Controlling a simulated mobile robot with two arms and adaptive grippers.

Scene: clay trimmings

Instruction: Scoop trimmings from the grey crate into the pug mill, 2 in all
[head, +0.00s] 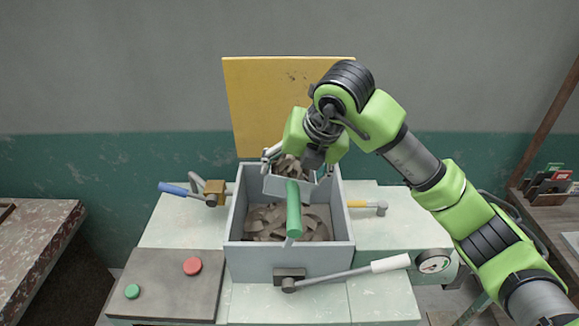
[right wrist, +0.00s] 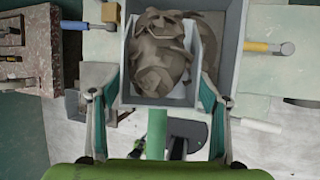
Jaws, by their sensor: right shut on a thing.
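The pug mill's grey open hopper (head: 290,262) stands in the middle of the head view, with brown clay trimmings (head: 262,222) lying in it. My right gripper (head: 298,168) is over the back of the hopper, shut on a grey scoop (head: 273,186) with a green handle (head: 294,212) pointing toward the front. The scoop holds clay trimmings (head: 290,167). In the right wrist view my fingers hold the scoop (right wrist: 165,98) by its two sides, and a heap of trimmings (right wrist: 160,60) fills it. No separate grey crate is clearly seen. My left gripper is out of view.
A yellow lid (head: 262,105) stands upright behind the hopper. A lever with a white grip (head: 390,263) and a gauge (head: 433,262) are in front. Red (head: 192,266) and green (head: 132,291) buttons sit on a panel at front left. Blue (head: 173,189) and yellow (head: 357,204) handles flank the hopper.

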